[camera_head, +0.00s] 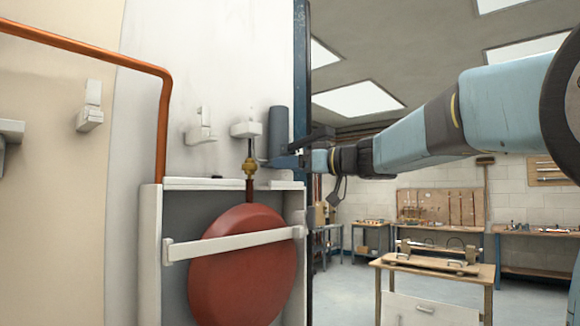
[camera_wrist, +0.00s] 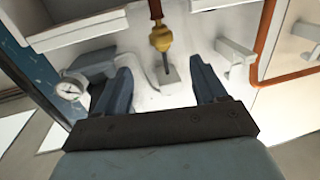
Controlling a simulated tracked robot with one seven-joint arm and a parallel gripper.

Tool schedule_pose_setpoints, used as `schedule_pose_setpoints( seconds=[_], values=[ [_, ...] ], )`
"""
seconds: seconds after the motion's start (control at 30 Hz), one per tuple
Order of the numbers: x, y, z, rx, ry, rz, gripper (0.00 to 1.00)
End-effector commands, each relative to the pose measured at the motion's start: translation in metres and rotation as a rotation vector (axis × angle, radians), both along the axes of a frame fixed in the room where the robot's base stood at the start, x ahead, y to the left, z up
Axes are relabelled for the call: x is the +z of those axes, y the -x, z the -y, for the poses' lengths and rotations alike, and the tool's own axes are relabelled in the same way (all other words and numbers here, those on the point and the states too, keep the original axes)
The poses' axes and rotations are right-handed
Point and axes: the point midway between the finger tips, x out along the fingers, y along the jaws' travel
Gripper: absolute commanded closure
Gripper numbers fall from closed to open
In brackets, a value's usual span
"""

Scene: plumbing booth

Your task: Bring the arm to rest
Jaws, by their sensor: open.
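My gripper (camera_head: 280,160) is at the end of my arm, which reaches in from the right towards the white wall panel. Its two dark blue fingers are spread, with nothing held between them. In the wrist view my gripper (camera_wrist: 160,68) faces the panel, with a brass fitting (camera_wrist: 161,38) ahead of the gap between the fingertips. In the head view the brass fitting (camera_head: 250,166) stands upright on a short pipe above the red round tank (camera_head: 243,265), just left of the fingers. The fingers look apart from it; the exact distance cannot be told.
A copper pipe (camera_head: 164,125) runs down the panel at left. White brackets (camera_head: 199,127) and a grey cylinder (camera_head: 278,124) are close by. A gauge (camera_wrist: 69,89) is beside the left finger in the wrist view. Workbenches (camera_head: 437,266) stand behind; open floor lies between.

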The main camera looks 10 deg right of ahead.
Motion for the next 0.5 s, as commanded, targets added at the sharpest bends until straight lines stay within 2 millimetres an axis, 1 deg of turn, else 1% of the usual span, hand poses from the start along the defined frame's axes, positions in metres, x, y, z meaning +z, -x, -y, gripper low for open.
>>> schedule_pose_setpoints(
  seconds=[0.23, 0.33, 0.37, 0.43, 0.47, 0.5],
  values=[
    [0.0, 0.0, 0.0, 0.0, 0.0, 0.0, 0.29],
    [-0.005, 0.005, -0.001, 0.002, 0.008, -0.02, 0.29],
    [-0.009, 0.008, -0.001, 0.003, 0.013, -0.036, 0.29],
    [-0.023, 0.02, -0.003, 0.005, 0.031, -0.092, 0.29],
    [-0.031, 0.027, -0.004, 0.005, 0.042, -0.124, 0.29],
    [-0.044, 0.037, -0.004, 0.003, 0.059, -0.174, 0.29]
  ],
)
